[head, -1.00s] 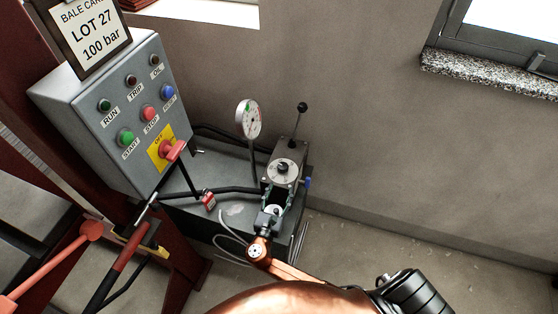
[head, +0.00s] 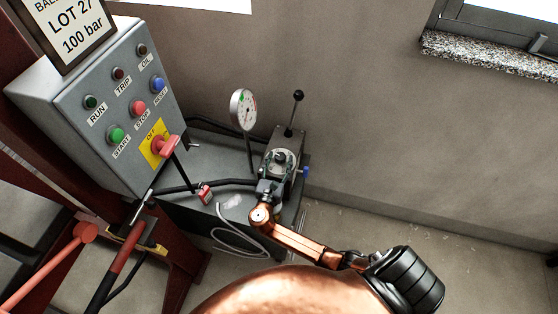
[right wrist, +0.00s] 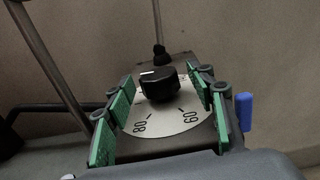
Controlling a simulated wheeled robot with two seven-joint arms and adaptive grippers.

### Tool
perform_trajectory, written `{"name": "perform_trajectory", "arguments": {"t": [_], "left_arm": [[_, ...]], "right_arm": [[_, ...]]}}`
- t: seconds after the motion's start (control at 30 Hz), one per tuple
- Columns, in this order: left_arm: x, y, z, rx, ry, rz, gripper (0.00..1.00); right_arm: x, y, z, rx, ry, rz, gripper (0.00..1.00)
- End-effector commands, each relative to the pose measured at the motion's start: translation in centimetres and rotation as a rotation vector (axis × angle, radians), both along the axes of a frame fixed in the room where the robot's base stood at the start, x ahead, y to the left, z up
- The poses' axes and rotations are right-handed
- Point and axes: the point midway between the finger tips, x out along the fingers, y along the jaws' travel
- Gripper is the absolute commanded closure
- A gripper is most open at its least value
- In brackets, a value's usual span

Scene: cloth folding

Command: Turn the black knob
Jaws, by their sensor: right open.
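The black knob (right wrist: 158,84) with a white mark on top sits on a round silver dial plate (right wrist: 172,119) with printed numbers, in the middle of the right wrist view. In the head view the knob (head: 280,156) is small, on top of the grey valve block. My right gripper (right wrist: 164,90) is open, its green-padded fingers left and right of the knob with a visible gap on each side. In the head view the right gripper (head: 276,176) reaches over the block from the front and partly hides the dial. My left gripper is not in view.
A pressure gauge (head: 243,108) and a ball-topped lever (head: 294,112) stand close to the block. A blue fitting (right wrist: 244,110) sticks out at its right. A grey control box (head: 130,105) with buttons and a red switch (head: 165,146) is at the left. A wall stands behind.

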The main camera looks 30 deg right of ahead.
Motion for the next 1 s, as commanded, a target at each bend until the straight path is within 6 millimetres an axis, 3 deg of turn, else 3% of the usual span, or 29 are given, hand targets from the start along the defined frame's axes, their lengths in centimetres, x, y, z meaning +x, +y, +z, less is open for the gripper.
{"name": "perform_trajectory", "arguments": {"t": [0.13, 0.57, 0.73, 1.0], "left_arm": [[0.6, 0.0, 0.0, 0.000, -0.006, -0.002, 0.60], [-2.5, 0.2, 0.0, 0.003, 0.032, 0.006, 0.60], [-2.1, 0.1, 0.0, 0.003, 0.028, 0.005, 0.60], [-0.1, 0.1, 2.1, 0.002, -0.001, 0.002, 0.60]], "right_arm": [[0.1, 0.1, 0.0, 0.000, 0.000, 0.002, 0.51], [0.0, 0.2, 0.0, 0.000, 0.000, 0.002, 0.81], [0.0, 0.2, 0.0, 0.000, 0.000, 0.002, 0.92], [-0.2, -0.2, 0.6, -0.007, 0.000, 0.112, 0.92]]}}
